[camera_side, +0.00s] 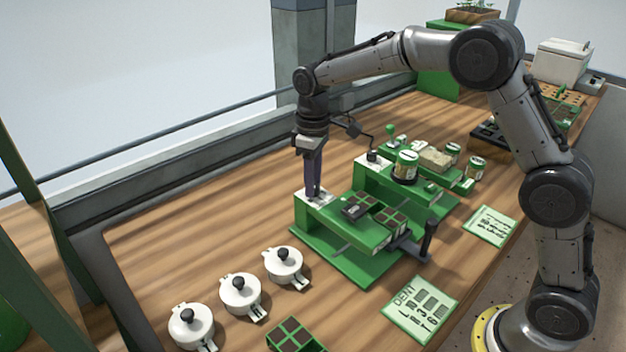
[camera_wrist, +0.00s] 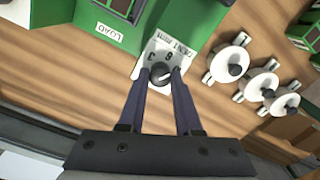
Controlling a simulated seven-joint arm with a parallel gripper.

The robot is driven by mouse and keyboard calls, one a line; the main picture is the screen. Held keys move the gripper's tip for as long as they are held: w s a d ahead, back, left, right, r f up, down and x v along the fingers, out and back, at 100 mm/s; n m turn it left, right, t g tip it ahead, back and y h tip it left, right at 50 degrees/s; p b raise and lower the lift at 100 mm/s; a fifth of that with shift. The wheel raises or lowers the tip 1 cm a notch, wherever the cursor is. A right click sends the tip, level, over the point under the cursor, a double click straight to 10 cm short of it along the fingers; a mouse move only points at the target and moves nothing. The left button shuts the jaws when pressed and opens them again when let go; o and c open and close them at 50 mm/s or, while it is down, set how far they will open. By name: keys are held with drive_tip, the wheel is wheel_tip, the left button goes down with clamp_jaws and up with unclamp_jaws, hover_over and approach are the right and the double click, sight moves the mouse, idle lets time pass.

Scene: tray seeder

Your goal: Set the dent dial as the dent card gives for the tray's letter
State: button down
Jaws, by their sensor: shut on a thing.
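The dent dial is a dark round knob (camera_wrist: 160,72) on a white marked plate (camera_wrist: 158,48), at the left end of the green seeder in the side view. My gripper (camera_side: 314,192) points straight down there, its fingers shut on the knob; it also shows in the wrist view (camera_wrist: 164,80). The plate has a few characters around the knob, but I cannot tell the setting surely. The dent card (camera_side: 420,308), headed DENT, lies in front of the seeder; its rows are too small to read. A green tray with dark cells (camera_side: 389,219) sits on the seeder; no letter on it is legible.
Three white lidded pots (camera_side: 239,294) stand in a row at front left. Another green celled tray (camera_side: 295,335) is at the front edge. A black lever (camera_side: 428,238) rises at the seeder's right. A second card (camera_side: 489,226) and a green stand with jars (camera_side: 405,165) lie beyond.

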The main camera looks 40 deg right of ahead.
drive_tip(key=m, duration=0.5)
drive_tip(key=shift+r, duration=0.1)
drive_tip(key=shift+m, duration=0.4)
drive_tip(key=c, duration=0.6)
unclamp_jaws()
wheel_tip(320, 180, up, 14)
idle(0.3)
